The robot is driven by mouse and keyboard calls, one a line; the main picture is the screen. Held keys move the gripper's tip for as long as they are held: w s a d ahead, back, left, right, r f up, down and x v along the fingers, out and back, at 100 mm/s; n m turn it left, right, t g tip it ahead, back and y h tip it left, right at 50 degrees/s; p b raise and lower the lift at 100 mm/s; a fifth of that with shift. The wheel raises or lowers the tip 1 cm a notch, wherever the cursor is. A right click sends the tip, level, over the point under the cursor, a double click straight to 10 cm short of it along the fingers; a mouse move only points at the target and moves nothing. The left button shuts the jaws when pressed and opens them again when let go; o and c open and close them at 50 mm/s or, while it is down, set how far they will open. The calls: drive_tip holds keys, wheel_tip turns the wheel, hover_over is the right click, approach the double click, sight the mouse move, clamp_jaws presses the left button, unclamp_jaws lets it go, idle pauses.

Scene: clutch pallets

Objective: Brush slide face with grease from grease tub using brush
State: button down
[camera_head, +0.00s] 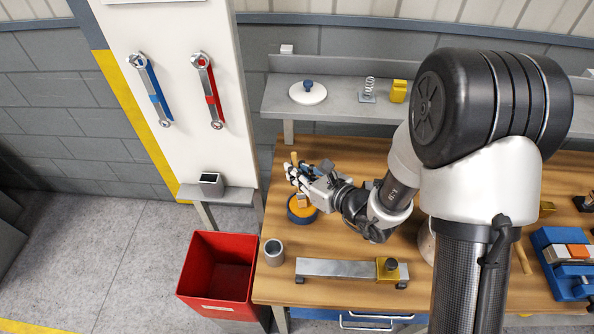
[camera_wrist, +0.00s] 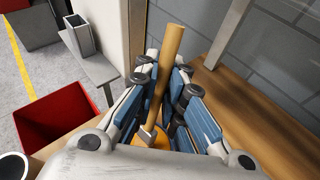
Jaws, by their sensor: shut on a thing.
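My gripper (camera_head: 294,174) is shut on the wooden handle of the brush (camera_head: 294,157), over the back left of the workbench. In the wrist view the brush handle (camera_wrist: 171,52) stands up between the blue-padded fingers, and its metal ferrule points down. The grease tub (camera_head: 300,219), a round dark-blue tub with yellow-orange content, sits below my gripper. The brush's lower end is at or just above the tub; bristles and contact are hidden. The likely slide (camera_head: 335,268), a long grey metal bar with a brass-coloured block (camera_head: 386,268), lies near the bench's front edge.
A grey cup (camera_head: 274,254) stands at the bench's left edge, above a red bin (camera_head: 216,270). A blue vise (camera_head: 560,262) is at the right. A rear shelf (camera_head: 330,113) holds a white lid, a spring and a yellow block. Bare wood lies between tub and bar.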

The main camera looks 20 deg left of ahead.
drive_tip(key=shift+r+p, duration=2.2)
drive_tip(key=shift+r, duration=1.25)
